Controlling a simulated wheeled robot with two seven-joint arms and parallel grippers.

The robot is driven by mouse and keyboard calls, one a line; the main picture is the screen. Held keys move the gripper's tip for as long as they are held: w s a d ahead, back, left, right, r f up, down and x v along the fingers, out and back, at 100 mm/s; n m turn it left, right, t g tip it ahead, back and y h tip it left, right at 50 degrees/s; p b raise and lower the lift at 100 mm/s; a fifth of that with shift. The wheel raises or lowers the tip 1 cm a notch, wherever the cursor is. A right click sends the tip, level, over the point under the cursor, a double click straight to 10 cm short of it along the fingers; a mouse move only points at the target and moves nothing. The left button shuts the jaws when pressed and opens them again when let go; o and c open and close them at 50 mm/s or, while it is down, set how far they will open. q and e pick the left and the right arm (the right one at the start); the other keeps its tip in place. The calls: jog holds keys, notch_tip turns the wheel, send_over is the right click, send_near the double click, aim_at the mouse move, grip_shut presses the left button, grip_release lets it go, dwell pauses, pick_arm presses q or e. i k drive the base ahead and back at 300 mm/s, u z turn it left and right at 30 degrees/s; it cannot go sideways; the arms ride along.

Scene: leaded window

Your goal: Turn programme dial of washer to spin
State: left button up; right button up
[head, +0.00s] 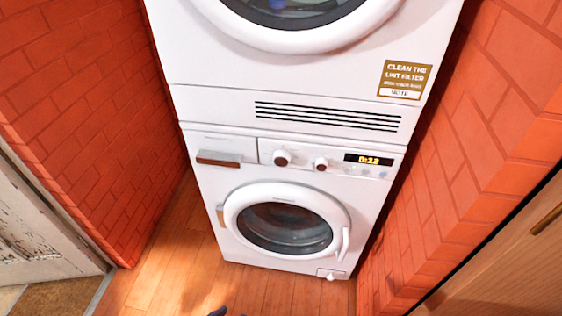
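The white washer (210,178) stands below a white dryer (190,75). Its control panel has a larger brown-and-white knob (281,158) on the left and a smaller one (320,164) to its right. I cannot read the markings around either knob or tell which is the programme dial. The lit display (369,160) reads 0:12. The round washer door (239,206) looks shut. No gripper can be made out, and nothing touches the knobs. A small dark shape shows at the bottom edge, too cut off to identify.
Red brick walls (85,120) stand close on both sides of the machines. The wooden floor (180,270) in front is clear. A worn white door (40,235) is at the left, and a wooden cabinet front (510,270) is at the lower right.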

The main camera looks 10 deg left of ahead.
aim_at(282, 159)
jog(key=z, duration=1.25)
jog(key=k, duration=0.55)
jog(key=u, duration=2.3)
